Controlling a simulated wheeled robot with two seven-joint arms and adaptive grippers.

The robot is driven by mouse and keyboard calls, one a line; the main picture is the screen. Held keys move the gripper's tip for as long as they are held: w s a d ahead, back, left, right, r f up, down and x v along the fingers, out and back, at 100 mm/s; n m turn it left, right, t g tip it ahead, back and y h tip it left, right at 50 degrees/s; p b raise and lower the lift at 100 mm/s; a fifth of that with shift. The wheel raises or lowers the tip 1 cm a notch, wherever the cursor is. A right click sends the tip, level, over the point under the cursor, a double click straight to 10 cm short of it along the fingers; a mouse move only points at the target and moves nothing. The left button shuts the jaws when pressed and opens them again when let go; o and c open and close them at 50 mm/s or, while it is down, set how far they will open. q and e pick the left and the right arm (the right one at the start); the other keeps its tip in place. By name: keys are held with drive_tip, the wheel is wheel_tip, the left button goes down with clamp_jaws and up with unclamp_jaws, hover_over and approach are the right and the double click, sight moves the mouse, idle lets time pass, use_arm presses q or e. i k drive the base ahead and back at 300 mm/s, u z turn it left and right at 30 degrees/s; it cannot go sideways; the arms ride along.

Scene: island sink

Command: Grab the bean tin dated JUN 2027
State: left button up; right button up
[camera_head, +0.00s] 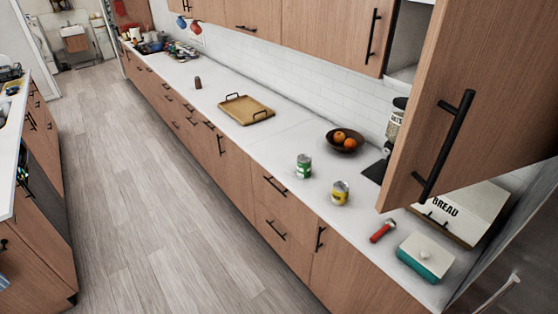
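Two tins stand upright on the white counter in the head view. One is green with a white band (304,166). The other is yellow with a pale band (340,192), a little nearer and to the right. Their labels are too small to read, so I cannot tell what either holds or which date it bears. Neither of my grippers is in view.
A fruit bowl (345,140) stands behind the tins. A wooden tray (246,109) lies farther left. A red-handled object (382,231), a teal-based butter dish (425,257) and a bread box (464,212) are to the right. An open cabinet door (480,75) overhangs the counter.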

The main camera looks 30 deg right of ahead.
sight(305, 160)
drive_tip(key=u, duration=0.25)
drive_tip(key=i, duration=1.85)
drive_tip(key=z, duration=0.35)
drive_tip(key=i, duration=1.05)
drive_tip(key=z, duration=1.65)
drive_tip(key=i, duration=0.75)
drive_tip(key=z, duration=0.65)
